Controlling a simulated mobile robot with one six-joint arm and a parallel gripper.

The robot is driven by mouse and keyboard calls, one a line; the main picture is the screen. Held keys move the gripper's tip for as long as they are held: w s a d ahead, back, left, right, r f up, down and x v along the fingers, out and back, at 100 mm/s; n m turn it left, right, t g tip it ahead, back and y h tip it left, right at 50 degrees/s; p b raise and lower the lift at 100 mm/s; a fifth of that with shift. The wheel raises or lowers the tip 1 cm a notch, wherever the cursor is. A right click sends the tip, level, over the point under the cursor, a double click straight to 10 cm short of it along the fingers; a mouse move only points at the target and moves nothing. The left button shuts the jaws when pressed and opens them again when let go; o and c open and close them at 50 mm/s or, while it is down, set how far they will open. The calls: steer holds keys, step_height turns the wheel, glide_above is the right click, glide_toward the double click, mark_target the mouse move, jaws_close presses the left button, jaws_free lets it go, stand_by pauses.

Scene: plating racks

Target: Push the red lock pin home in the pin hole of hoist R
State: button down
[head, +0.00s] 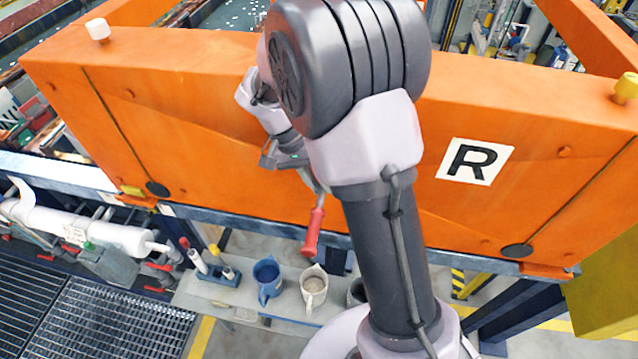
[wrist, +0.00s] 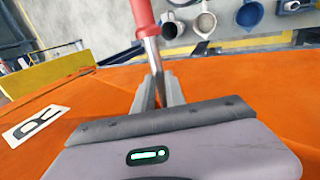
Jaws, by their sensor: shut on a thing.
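The red lock pin (head: 313,232), with a red grip and a bare metal shaft, is held by my gripper (head: 292,162). In the head view its red grip hangs down in front of the orange beam of hoist R (head: 215,150). In the wrist view the red grip (wrist: 143,14) is at the top, and the shaft runs between the jaws of my gripper (wrist: 158,90). The jaws are shut on the shaft. A white plate with a black R (head: 475,161) is on the beam's right part. I cannot make out the pin hole; my arm covers the beam's middle.
A white knob (head: 98,29) and a yellow knob (head: 626,87) stand on the beam's top edge. Below are a blue mug (head: 268,282), a beige mug (head: 314,290) and a small blue stand (head: 218,281) with upright handles. A yellow block (head: 605,295) is at lower right.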

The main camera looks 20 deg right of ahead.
steer(key=shift+w+d+r, duration=0.1)
steer(key=shift+w+d, duration=0.1)
steer(key=shift+w, duration=0.1)
steer(key=c, duration=1.3)
jaws_free()
steer(key=shift+r, duration=0.1)
steer(key=p+v, duration=0.1)
steer(key=v, duration=1.6)
steer(key=shift+a+p, duration=0.15)
steer(key=shift+p, duration=0.2)
